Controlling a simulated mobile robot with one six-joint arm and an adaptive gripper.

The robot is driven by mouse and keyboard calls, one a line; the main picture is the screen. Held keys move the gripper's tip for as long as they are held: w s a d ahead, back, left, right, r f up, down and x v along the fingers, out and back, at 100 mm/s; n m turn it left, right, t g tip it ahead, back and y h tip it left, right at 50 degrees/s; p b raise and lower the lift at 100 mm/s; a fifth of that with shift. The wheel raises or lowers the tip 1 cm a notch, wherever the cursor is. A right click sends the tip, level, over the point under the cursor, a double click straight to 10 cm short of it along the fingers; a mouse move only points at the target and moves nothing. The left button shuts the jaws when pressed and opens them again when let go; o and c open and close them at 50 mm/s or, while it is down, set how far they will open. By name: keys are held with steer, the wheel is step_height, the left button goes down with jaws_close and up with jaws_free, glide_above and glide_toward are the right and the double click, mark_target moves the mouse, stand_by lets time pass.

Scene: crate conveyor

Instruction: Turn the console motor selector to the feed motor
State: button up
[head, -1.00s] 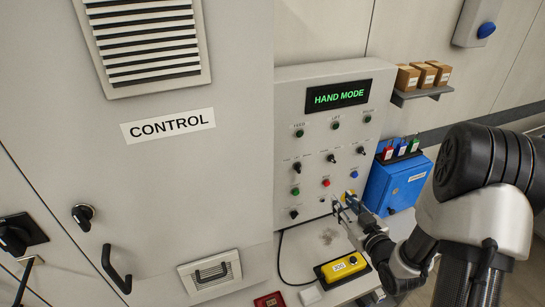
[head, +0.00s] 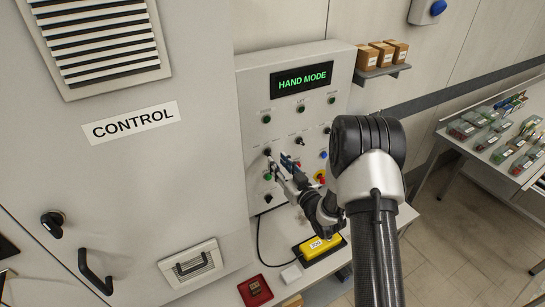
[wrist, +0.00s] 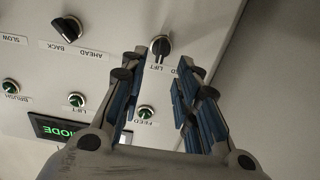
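The motor selector is a black knob (wrist: 160,47) with labels beside it, "LIFT" and one mostly hidden that ends in "ED". In the wrist view the panel appears upside down. A pale mark on the knob faces the label side; I cannot tell surely which label it points to. In the head view the selector (head: 267,152) is at the console's left, below the leftmost lamp. My gripper (wrist: 158,64) is open and empty, one finger on each side of the knob's line. I cannot tell whether the fingers touch the panel. It shows in the head view (head: 278,160) at the console's left side.
The console screen (head: 302,77) reads "HAND MODE". Another black selector (wrist: 68,27) is labelled "BACK" and "AHEAD". A yellow box (head: 320,248) and a red tray (head: 255,290) lie below the console. The control cabinet (head: 195,120) stands close on the left.

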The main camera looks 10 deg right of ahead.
mark_target(270, 153)
steer(key=x, duration=0.5)
steer(key=shift+s, duration=0.1)
jaws_close()
stand_by(0.4)
